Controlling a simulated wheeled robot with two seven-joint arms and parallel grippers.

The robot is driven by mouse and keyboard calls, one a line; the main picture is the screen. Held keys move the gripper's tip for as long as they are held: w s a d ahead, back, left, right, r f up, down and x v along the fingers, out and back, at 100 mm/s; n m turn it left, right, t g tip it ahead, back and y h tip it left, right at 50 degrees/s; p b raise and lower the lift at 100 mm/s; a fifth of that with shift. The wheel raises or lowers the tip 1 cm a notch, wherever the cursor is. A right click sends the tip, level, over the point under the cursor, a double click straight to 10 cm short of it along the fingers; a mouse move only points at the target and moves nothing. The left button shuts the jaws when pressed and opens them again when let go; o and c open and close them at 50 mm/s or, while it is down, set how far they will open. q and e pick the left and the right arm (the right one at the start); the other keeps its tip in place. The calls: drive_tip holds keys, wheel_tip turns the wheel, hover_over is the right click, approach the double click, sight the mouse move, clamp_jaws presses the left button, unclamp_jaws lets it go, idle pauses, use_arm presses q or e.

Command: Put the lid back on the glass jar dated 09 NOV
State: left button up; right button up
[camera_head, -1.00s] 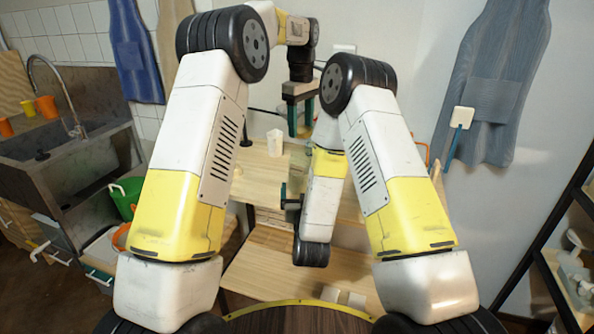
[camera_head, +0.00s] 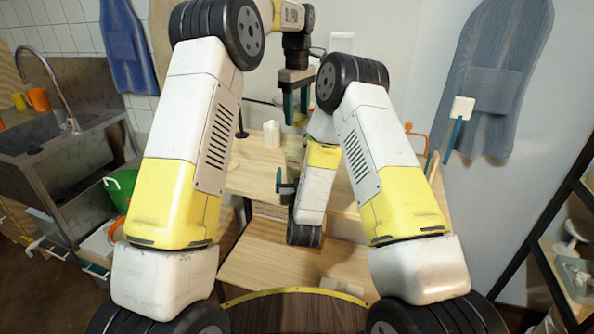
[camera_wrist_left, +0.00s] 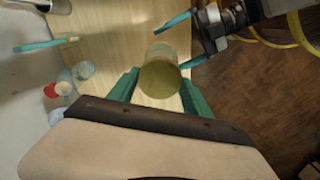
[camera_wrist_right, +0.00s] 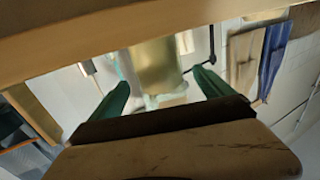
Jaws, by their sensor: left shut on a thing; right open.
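My left gripper (camera_head: 296,118) points down over the table, shut on a round olive-tan lid (camera_wrist_left: 158,79) that shows between its fingers in the left wrist view. A glass jar (camera_head: 294,145) with yellowish contents is below it, lined up with the lid. I cannot tell whether lid and jar touch. The jar also shows beyond the fingers in the right wrist view (camera_wrist_right: 155,65). My right gripper (camera_head: 281,184) is open and lies low at the table's front edge, fingers toward the jar, apparently not around it. No date is readable.
The wooden table (camera_head: 250,180) has a white cup (camera_head: 271,134) on its left part. A clear glass (camera_wrist_left: 83,70) and a red-and-white container (camera_wrist_left: 57,90) show in the left wrist view. A lower shelf (camera_head: 262,265) is under the table. A sink stands at left.

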drive_tip(key=w, duration=0.6)
drive_tip(key=shift+w+a, duration=0.15)
drive_tip(key=shift+w, duration=0.15)
clamp_jaws()
use_arm(q)
drive_tip(key=shift+f, duration=2.5)
drive_tip(key=shift+f, duration=0.9)
drive_tip(key=shift+f, duration=0.55)
